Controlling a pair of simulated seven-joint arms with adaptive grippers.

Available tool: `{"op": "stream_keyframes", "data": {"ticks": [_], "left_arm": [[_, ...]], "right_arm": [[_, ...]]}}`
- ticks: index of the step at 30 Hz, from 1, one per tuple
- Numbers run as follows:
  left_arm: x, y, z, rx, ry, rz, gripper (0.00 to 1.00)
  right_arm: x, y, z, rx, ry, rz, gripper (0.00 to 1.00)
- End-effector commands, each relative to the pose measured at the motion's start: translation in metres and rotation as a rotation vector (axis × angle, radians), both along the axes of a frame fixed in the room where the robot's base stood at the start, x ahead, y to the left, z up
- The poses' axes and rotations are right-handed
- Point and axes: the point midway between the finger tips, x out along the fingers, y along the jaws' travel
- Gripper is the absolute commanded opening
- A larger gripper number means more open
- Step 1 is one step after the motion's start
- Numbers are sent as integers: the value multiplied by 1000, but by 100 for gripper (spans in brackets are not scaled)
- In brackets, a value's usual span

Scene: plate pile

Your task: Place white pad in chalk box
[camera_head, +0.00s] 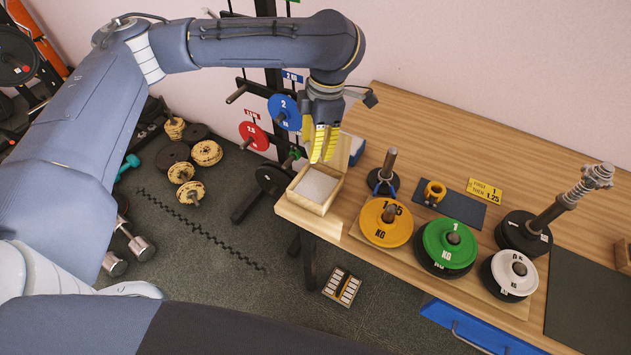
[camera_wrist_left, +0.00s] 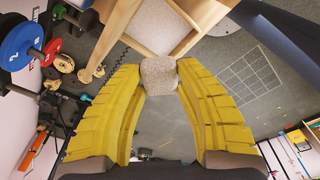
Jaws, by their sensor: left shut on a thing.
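The wooden chalk box (camera_head: 300,203) stands at the left end of the wooden bench, open at the top, with pale grey-white content inside. In the left wrist view the box (camera_wrist_left: 186,46) shows just past the fingertips. My left gripper (camera_head: 323,158), with yellow fingers, points down over the far side of the box. In the left wrist view its fingertips (camera_wrist_left: 158,76) are shut on the white pad (camera_wrist_left: 158,72), a small pale speckled block. The head view does not clearly show the pad, as the fingers cover it. My right gripper is not in view.
A small post stand (camera_head: 382,180) is close right of the box. Yellow (camera_head: 386,236), green (camera_head: 447,257) and white (camera_head: 502,285) plate piles lie farther right. A rack with red and blue plates (camera_head: 284,112) stands behind. Left of the box is open floor.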

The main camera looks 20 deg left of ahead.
Motion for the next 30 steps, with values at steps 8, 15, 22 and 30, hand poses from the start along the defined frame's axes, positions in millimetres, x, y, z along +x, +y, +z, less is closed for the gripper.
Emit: {"op": "stream_keyframes", "data": {"ticks": [8, 15, 22, 30], "left_arm": [[-1, 0, -57, -1, 4, 1, 6], [0, 0, -88, -1, 1, 2, 6], [0, 0, -98, 0, 0, 1, 6], [0, 0, -125, -1, 1, 2, 6]], "right_arm": [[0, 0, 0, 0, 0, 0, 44], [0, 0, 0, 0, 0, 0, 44], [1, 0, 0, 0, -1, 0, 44], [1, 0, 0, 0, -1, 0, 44]]}}
